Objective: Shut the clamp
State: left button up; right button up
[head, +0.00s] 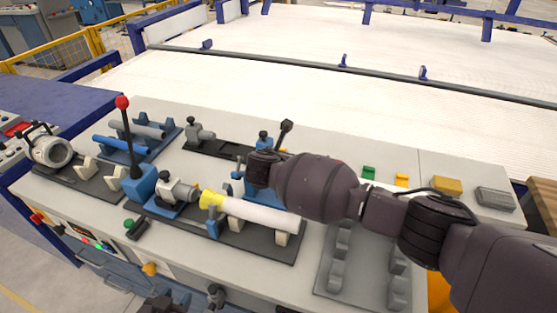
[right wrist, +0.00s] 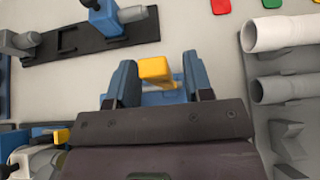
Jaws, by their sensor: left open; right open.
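The clamp shows in the right wrist view as a blue fixture with a yellow block (right wrist: 155,70) on top. My right gripper (right wrist: 158,80) has its two blue-grey fingers on either side of the yellow block, open. I cannot tell whether they touch it. In the head view the dark right arm covers the gripper and most of the clamp. A dark part at the bottom edge of the head view looks like my left gripper (head: 165,302), low in front of the bench; its fingers are mostly cut off.
A white pipe with a yellow end (head: 262,214) lies on cream rests beside the clamp. A blue block with a red-knobbed lever (head: 123,104) stands to the left. A grey rack (head: 340,288) is at right, and a black plate (right wrist: 90,45) is at left in the wrist view.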

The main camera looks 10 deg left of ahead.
jog(key=v, duration=1)
jog(key=shift+s+r+p, duration=0.15)
jog(key=shift+s+p, duration=0.15)
jog(key=shift+p, duration=0.05)
